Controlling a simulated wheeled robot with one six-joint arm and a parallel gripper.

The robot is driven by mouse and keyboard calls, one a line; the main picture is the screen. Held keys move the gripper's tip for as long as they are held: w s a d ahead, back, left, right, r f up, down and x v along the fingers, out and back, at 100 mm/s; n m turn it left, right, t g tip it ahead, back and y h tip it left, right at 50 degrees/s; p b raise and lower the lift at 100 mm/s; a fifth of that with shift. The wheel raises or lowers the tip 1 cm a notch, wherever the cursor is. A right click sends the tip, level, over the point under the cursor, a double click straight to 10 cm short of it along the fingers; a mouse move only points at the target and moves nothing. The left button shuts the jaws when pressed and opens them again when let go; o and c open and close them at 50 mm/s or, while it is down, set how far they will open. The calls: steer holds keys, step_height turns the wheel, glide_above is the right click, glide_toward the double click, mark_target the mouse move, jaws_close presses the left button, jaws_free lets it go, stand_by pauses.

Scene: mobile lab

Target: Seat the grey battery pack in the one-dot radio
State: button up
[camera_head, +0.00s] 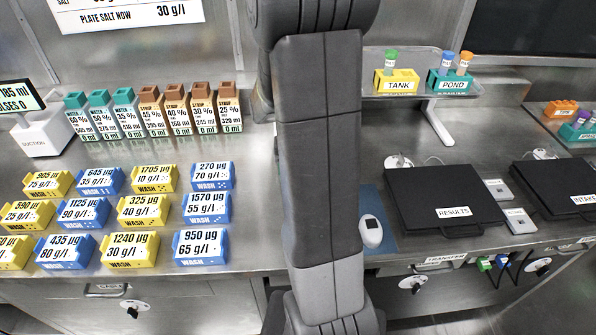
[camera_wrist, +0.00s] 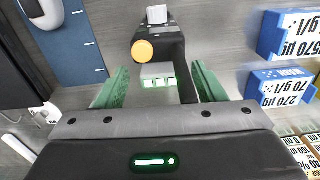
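In the wrist view, a black device (camera_wrist: 172,45) with a round orange knob (camera_wrist: 143,51) and a pale grey block (camera_wrist: 157,14) at its top stands at the middle. I cannot tell whether this is the radio, the battery pack or both, and no dot mark is readable. My gripper (camera_wrist: 160,80) has its green fingers apart on either side of the device, with a visible gap at the left. In the head view, my arm hides this spot.
Yellow and blue wash blocks (camera_head: 117,209) fill the bench's left, with a bottle row (camera_head: 152,112) behind. A blue mat (camera_head: 379,205) with a white device (camera_head: 371,232) lies right of my arm. Black RESULTS case (camera_head: 445,196) stands further right; tank and pond racks (camera_head: 397,82) sit behind.

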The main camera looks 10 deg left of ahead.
step_height(320, 180, up, 14)
stand_by(0.6)
steer(key=shift+f, duration=0.15)
step_height(320, 180, down, 14)
steer(key=shift+r, duration=0.45)
stand_by(0.3)
steer(key=shift+r+p, duration=0.1)
steer(key=shift+p, duration=0.2)
